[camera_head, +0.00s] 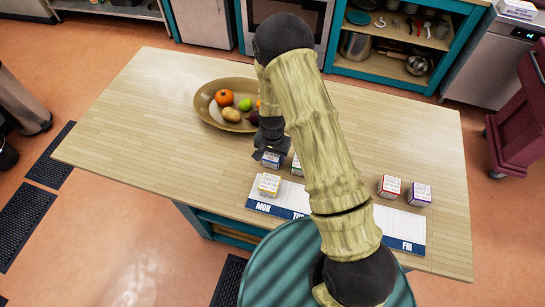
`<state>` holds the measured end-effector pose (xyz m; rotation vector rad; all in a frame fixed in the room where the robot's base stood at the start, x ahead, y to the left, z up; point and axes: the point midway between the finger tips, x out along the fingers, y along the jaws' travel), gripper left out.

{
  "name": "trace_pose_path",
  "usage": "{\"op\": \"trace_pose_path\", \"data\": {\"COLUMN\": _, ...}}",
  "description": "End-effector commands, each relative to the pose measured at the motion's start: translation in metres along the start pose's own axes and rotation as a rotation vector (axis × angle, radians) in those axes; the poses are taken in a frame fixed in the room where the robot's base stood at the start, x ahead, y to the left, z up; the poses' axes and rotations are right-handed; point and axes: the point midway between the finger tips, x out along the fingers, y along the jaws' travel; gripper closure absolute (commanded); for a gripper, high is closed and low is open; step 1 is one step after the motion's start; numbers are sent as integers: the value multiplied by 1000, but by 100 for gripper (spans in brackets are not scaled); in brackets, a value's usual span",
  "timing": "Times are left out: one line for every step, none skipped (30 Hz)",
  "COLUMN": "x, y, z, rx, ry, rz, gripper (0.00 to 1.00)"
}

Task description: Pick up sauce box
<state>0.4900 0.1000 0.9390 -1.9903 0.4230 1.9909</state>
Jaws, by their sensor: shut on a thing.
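My gripper (268,152) is above the wooden table, reaching down onto a small white box with a blue label (271,160), and is shut on it. The fingertips are small and partly hidden by the wrist. I cannot tell whether the box is clear of the table. A yellow-labelled box (269,184) stands in front of it on the weekday mat (290,205). A green-labelled box (296,165) is just to the right, partly hidden by my arm. A red-labelled box (390,185) and a purple-labelled box (419,193) stand farther right. Their print is too small to read.
A brown oval bowl (207,99) of fruit and vegetables stands behind my gripper. The mat, marked MON and FRI at its ends, lies along the front edge, its middle hidden by my arm. The table's left side is clear. A dark red cart (520,130) stands beyond the right edge.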

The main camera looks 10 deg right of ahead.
Motion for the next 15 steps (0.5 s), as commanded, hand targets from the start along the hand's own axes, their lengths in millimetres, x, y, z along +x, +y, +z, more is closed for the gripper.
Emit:
{"op": "trace_pose_path", "data": {"x": 0, "y": 0, "z": 0, "rx": 0, "ry": 0, "rz": 0, "gripper": 73}}
{"op": "trace_pose_path", "data": {"x": 0, "y": 0, "z": 0, "rx": 0, "ry": 1, "rz": 0, "gripper": 73}}
{"op": "trace_pose_path", "data": {"x": -1, "y": 0, "z": 0, "rx": 0, "ry": 1, "rz": 0, "gripper": 73}}
{"op": "trace_pose_path", "data": {"x": -1, "y": 0, "z": 0, "rx": 0, "ry": 1, "rz": -1, "gripper": 73}}
{"op": "trace_pose_path", "data": {"x": -2, "y": 0, "z": 0, "rx": 0, "ry": 1, "rz": -1, "gripper": 73}}
{"op": "trace_pose_path", "data": {"x": -4, "y": 0, "z": 0, "rx": 0, "ry": 2, "rz": -1, "gripper": 73}}
{"op": "trace_pose_path", "data": {"x": -5, "y": -1, "z": -1, "rx": 0, "ry": 2, "rz": -1, "gripper": 73}}
{"op": "trace_pose_path", "data": {"x": -8, "y": -1, "z": -1, "rx": 0, "ry": 3, "rz": -2, "gripper": 73}}
{"op": "trace_pose_path", "data": {"x": -11, "y": -1, "z": -1, "rx": -1, "ry": 3, "rz": -2, "gripper": 73}}
{"op": "trace_pose_path", "data": {"x": -14, "y": -1, "z": -1, "rx": -1, "ry": 3, "rz": -2, "gripper": 73}}
{"op": "trace_pose_path", "data": {"x": -17, "y": -1, "z": -1, "rx": -1, "ry": 4, "rz": -2, "gripper": 73}}
{"op": "trace_pose_path", "data": {"x": -22, "y": -1, "z": -1, "rx": -1, "ry": 5, "rz": -3, "gripper": 73}}
{"op": "trace_pose_path", "data": {"x": -26, "y": -1, "z": -1, "rx": -1, "ry": 4, "rz": -3, "gripper": 73}}
{"op": "trace_pose_path", "data": {"x": -31, "y": -1, "z": -1, "rx": -1, "ry": 5, "rz": -3, "gripper": 73}}
{"op": "trace_pose_path", "data": {"x": -37, "y": -1, "z": -1, "rx": -1, "ry": 5, "rz": -3, "gripper": 73}}
